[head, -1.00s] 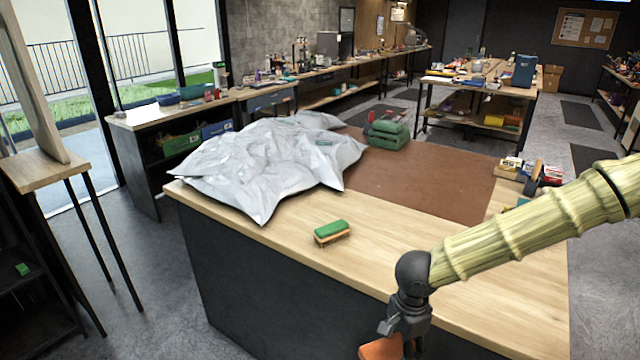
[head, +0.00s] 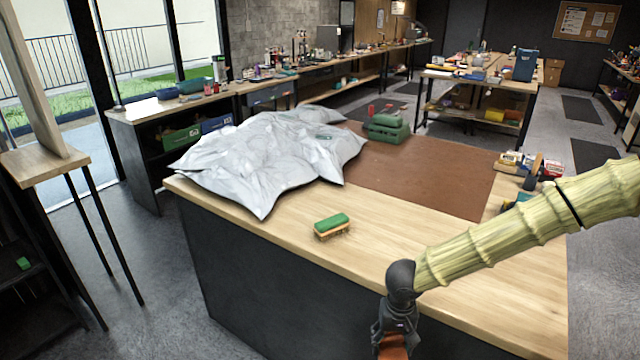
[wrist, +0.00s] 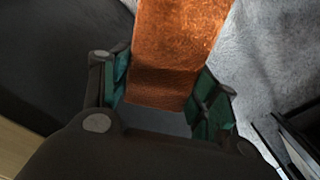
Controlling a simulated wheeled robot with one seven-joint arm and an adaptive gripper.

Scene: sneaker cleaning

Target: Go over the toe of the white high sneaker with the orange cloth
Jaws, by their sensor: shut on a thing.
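My gripper (head: 394,338) is at the bottom of the head view, in front of the near edge of the workbench (head: 440,250). It is shut on the orange cloth (wrist: 178,50), which fills the space between the two green-padded fingers in the wrist view. In the head view only a small orange-brown part of the cloth (head: 393,347) shows at the lower picture edge. I see no white high sneaker in either view.
A green-backed brush (head: 331,222) lies on the bench near its front edge. Crumpled grey-white sheeting (head: 265,155) covers the bench's left part. A brown mat (head: 425,175) lies behind, with a green stacked item (head: 387,128) at its far edge. Small boxes (head: 530,165) stand at right.

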